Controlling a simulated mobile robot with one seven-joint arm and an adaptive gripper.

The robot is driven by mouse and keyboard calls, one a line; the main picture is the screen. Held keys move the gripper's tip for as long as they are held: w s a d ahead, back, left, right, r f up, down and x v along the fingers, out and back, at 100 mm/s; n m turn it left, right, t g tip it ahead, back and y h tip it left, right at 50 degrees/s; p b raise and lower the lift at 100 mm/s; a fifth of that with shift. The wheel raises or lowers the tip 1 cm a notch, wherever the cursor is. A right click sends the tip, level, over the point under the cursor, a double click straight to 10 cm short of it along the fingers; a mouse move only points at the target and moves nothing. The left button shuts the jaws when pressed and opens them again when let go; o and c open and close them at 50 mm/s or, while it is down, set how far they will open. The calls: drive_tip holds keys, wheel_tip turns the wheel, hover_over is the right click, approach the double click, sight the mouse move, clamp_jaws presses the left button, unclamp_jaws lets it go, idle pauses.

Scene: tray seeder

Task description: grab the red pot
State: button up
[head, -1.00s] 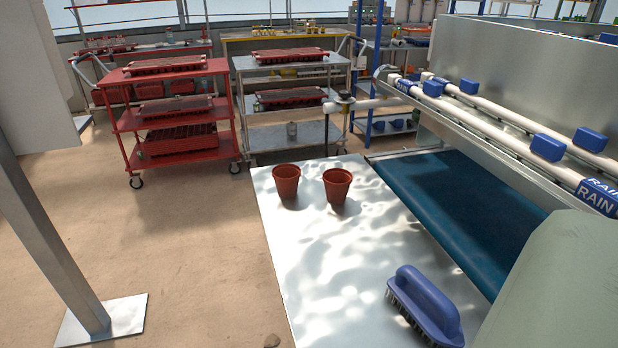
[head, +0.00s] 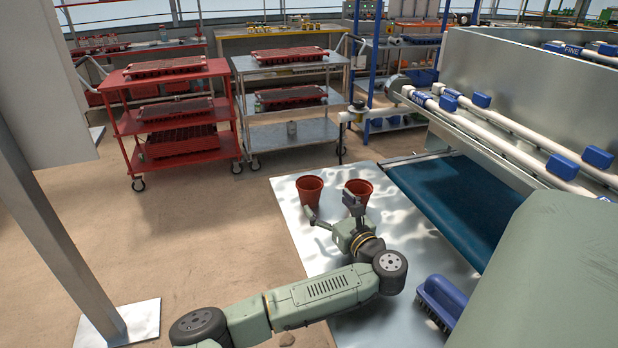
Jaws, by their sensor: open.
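Two red-brown pots stand upright side by side on the pale metal table (head: 295,222). These are the left pot (head: 310,188) and the right pot (head: 360,188). My gripper (head: 331,206) is open and empty, just in front of the pots. Its left finger lies at the lower part of the left pot and its right finger overlaps the lower left of the right pot. I cannot tell if either finger touches a pot. The fingers hide part of both pots' lower sides.
A blue brush (head: 440,300) lies on the table at the front right. A dark blue belt (head: 450,200) runs along the right under white pipes. A red cart (head: 182,100) and a grey cart (head: 290,95) stand behind. A metal post stands at the left.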

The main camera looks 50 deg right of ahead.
sight(316, 193)
drive_tip(key=b+x, duration=0.1)
drive_tip(key=x, duration=0.2)
drive_tip(key=b+x, duration=0.1)
drive_tip(key=x, duration=0.2)
drive_tip(key=b+x, duration=0.1)
drive_tip(key=x, duration=0.2)
drive_tip(key=shift+w+d+f+b, duration=0.1)
drive_tip(key=shift+w+f+b, duration=0.15)
drive_tip(key=shift+f+b, duration=0.1)
drive_tip(key=shift+w+d+r, duration=0.15)
drive_tip(key=shift+w, duration=0.25)
drive_tip(key=c, duration=1)
drive_tip(key=shift+r, duration=0.1)
